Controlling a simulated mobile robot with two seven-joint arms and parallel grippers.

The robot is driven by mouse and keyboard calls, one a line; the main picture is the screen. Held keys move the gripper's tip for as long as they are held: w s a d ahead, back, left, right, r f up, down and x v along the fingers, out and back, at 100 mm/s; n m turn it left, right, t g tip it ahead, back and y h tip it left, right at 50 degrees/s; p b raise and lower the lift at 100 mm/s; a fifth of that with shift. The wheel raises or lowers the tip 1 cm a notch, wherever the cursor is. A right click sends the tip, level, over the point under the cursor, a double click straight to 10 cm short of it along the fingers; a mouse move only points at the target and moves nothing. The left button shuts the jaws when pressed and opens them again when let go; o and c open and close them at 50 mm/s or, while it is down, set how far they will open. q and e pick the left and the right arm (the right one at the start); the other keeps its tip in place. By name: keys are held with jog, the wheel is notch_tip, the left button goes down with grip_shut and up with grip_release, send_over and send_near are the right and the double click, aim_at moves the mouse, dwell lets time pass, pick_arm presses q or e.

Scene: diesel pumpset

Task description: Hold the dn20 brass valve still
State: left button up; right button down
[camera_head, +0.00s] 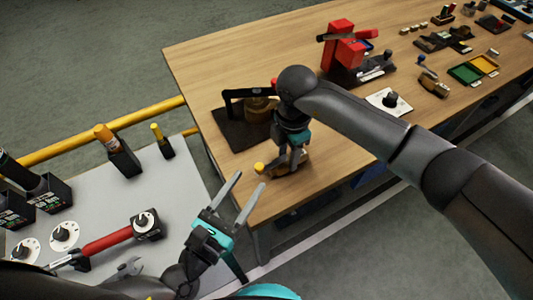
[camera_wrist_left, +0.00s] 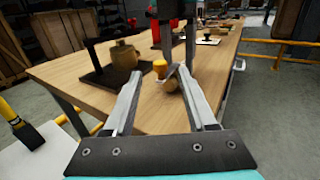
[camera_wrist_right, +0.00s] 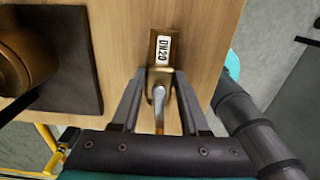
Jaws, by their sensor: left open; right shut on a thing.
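The brass valve (camera_wrist_right: 153,50) with a white DN20 label lies on the wooden bench near its front edge. It shows below my right gripper in the head view (camera_head: 286,166), partly hidden. My right gripper (camera_wrist_right: 160,74) comes down from above and is shut on the valve; a grey lever-like part shows between its fingers. An orange-yellow cap (camera_wrist_left: 160,69) sits at the valve's near end in the left wrist view. My left gripper (camera_head: 251,179) is open and empty, its fingers pointing toward the valve from the front left, apart from it.
A dark plate with a brass cylinder and black handle (camera_head: 257,108) lies just behind the valve. A red vise-like device (camera_head: 345,50) stands further back. A grey side table (camera_head: 190,190) with tools is at left, beside a yellow rail (camera_head: 75,145).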

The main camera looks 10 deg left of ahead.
aim_at(272, 162)
pick_arm(q)
jog(key=x, duration=0.9)
jog(key=shift+c, duration=0.4)
grip_shut()
dwell(0.8)
